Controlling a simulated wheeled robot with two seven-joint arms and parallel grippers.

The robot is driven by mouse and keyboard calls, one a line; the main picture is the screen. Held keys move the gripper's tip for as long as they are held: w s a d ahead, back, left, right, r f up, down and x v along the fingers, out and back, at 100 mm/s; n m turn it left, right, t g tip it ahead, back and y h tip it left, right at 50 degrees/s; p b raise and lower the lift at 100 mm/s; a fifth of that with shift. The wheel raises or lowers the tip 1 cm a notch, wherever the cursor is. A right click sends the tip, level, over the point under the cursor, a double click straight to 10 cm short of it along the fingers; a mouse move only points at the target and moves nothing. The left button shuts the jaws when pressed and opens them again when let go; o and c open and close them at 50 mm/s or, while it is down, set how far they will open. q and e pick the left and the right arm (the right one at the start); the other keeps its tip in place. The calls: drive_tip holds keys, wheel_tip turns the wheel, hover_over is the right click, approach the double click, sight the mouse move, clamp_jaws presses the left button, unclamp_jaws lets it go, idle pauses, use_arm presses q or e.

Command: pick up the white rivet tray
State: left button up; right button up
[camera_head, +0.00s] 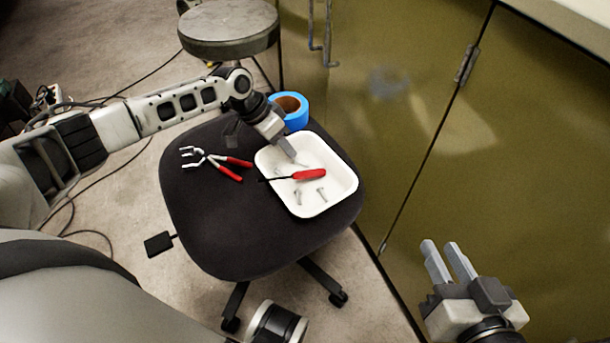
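The white rivet tray (343,190) lies on the dark seat of an office chair. It holds a red-handled tool (309,175) and a few small metal pieces, which look like rivets (321,195). My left gripper (290,152) points down at the tray's far left side, with its fingertips at or just over the rim. I cannot tell whether it touches the tray, and its finger gap is not clear from this angle. My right gripper (441,247) is at the lower right, well away from the tray, with its two fingers apart and nothing between them.
On the chair seat (215,235), red-handled pliers (218,162) lie left of the tray and a blue tape roll (291,110) stands behind it. A round stool (229,28) is behind the chair. Green cabinet doors (400,110) close off the right side. Cables (90,195) cross the floor at left.

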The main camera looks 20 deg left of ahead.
use_arm(q)
clamp_jaws()
idle(0.4)
